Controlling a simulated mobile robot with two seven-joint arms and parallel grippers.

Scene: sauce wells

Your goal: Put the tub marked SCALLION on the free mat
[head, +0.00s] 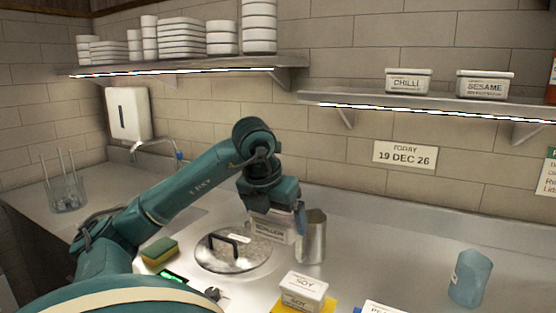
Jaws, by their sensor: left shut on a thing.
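My left gripper (277,209) points down and is shut on a white tub (271,231) with a label that appears to read SCALLION. The tub hangs above the counter, between a round steel lid and a steel canister. A tub marked SOY (301,289) stands on a yellow mat (328,306) at the front. Another labelled tub (378,307) is cut off by the bottom edge, with a bit of blue beside it. I see no bare mat in this view. My right gripper is not in view.
The steel lid (212,262) with a black handle and the tall steel canister (312,246) stand close to the held tub. A sponge (160,251) lies left. A blue cup (470,279) stands right. Tubs marked CHILLI (408,83) and SESAME (485,86) sit on the wall shelf (430,102).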

